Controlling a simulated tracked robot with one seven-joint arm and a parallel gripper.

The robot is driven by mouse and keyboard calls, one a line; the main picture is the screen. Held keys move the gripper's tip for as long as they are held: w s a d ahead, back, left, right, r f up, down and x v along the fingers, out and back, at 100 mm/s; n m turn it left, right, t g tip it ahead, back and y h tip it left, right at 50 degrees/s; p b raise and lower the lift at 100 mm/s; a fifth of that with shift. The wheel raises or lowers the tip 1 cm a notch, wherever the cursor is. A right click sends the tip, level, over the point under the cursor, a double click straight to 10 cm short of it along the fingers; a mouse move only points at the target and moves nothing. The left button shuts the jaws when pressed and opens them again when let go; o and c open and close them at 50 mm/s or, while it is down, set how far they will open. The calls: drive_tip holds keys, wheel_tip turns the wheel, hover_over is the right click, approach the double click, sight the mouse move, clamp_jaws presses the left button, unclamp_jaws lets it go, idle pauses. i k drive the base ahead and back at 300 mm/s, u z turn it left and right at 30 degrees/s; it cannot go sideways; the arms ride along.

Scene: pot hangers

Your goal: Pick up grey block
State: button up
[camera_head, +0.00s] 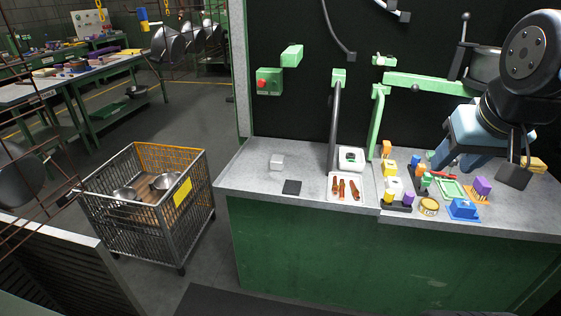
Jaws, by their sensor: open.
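A small light grey block (277,162) sits on the grey counter (243,178) at its left part, with clear surface around it. My gripper (474,168) is at the right side of the picture, over the right part of the counter, far from the grey block. It is open, and I see nothing held in it. Its fingers partly cover the objects behind and below them.
A flat black square (291,187) lies just in front of the block. A white tray (346,203) with brown pieces and a dark upright pipe (334,125) stand to its right. Coloured blocks crowd the right counter. A wire cart (145,215) with metal bowls stands left.

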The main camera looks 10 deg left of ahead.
sight(278, 161)
drive_tip(key=u, duration=0.05)
drive_tip(key=i, duration=0.9)
drive_tip(key=z, duration=0.05)
